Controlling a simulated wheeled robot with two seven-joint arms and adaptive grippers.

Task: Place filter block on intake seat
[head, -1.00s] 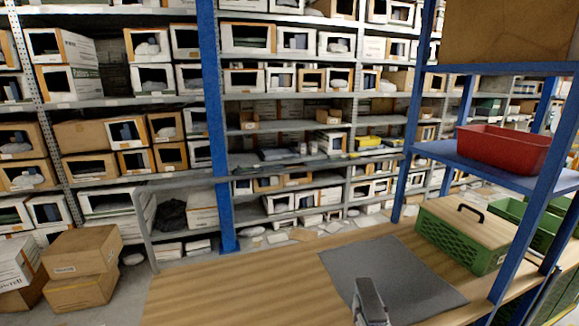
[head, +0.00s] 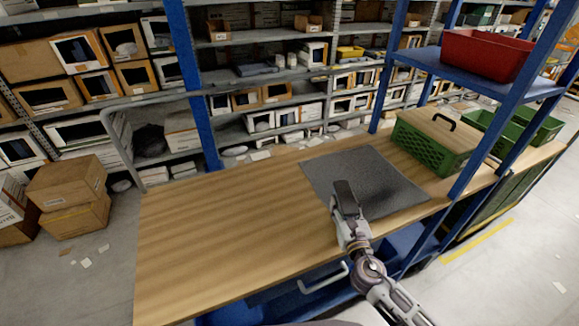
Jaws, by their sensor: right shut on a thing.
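My right gripper (head: 345,198) reaches in from the lower right, over the left part of a dark grey mat (head: 393,178) on the wooden bench. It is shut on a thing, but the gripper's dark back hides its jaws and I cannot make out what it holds. I cannot pick out a filter block or an intake seat for sure. I cannot tell how high the gripper is above the mat. My left gripper is not in view.
The wooden bench top (head: 215,225) is clear left of the mat. A green crate (head: 435,148) with a wooden lid and black handle stands right of the mat. A blue post (head: 490,130) and a shelf with a red bin (head: 484,55) rise at the right.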

